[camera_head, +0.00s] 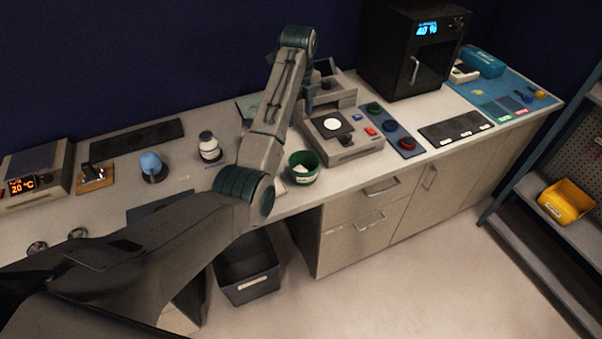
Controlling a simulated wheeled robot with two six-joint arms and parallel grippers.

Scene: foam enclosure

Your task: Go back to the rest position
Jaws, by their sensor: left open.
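My left arm comes in from the lower left, bends above the counter's front edge and reaches up over the counter (215,178). My left gripper (308,104) hangs down from its far end, beside the grey device with a white disc (333,125). The gripper is open, small and dark in the view. I see nothing between its fingers, and I cannot tell whether it touches the device. My right gripper is not in view.
A green bowl (303,168), a white bottle (209,147) and a blue-domed item (151,165) stand near the arm. A black oven (412,48) is at the back right. A dark bin (246,272) is below the counter. The floor at right front is clear.

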